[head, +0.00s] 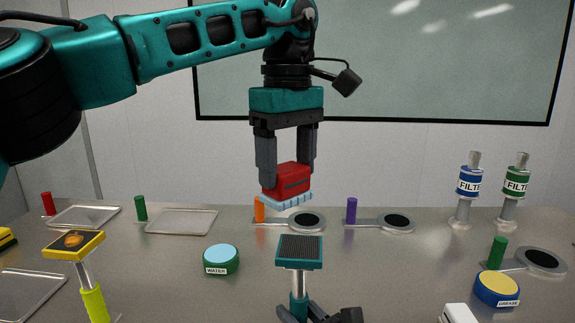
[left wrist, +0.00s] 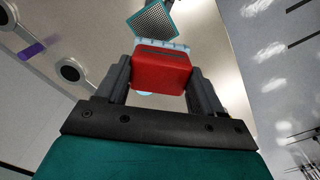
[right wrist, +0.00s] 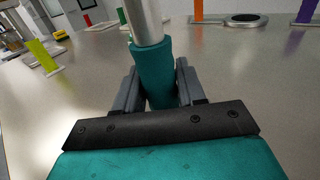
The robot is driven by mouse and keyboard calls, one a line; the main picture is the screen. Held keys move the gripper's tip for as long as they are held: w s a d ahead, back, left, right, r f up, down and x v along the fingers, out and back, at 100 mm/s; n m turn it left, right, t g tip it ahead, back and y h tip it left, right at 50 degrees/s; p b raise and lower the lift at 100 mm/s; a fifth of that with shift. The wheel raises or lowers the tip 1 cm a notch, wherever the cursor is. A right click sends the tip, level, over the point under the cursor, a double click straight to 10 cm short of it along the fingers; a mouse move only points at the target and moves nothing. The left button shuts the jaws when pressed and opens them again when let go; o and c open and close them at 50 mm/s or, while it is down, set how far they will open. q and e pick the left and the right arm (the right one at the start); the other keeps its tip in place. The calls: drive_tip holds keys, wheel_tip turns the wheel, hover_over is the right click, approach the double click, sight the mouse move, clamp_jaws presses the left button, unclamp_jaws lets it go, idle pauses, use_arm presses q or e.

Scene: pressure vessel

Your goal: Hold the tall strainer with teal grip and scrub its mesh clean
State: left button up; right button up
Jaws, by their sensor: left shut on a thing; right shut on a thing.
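The tall strainer (head: 299,252) has a square dark mesh head, a metal stem and a teal grip. It stands upright at the front middle in the head view. My right gripper (head: 318,315) is shut on the teal grip, which shows in the right wrist view (right wrist: 153,72). My left gripper (head: 286,170) is shut on a red brush (head: 288,180) with pale blue bristles, held above the strainer and apart from it. In the left wrist view the red brush (left wrist: 161,72) sits between the fingers, with the mesh head (left wrist: 153,20) beyond it.
A green water pot (head: 221,260) stands left of the strainer; a grease pot (head: 497,289) is at right. A yellow-handled strainer (head: 75,243) with a brown-stained head is at left. Trays, round strainers and two filter bottles (head: 469,183) stand further back.

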drive_tip(key=o, duration=1.2)
drive_tip(key=shift+s, duration=0.1)
drive_tip(key=v, duration=1.2)
use_arm(q)
drive_tip(key=shift+s, duration=0.1)
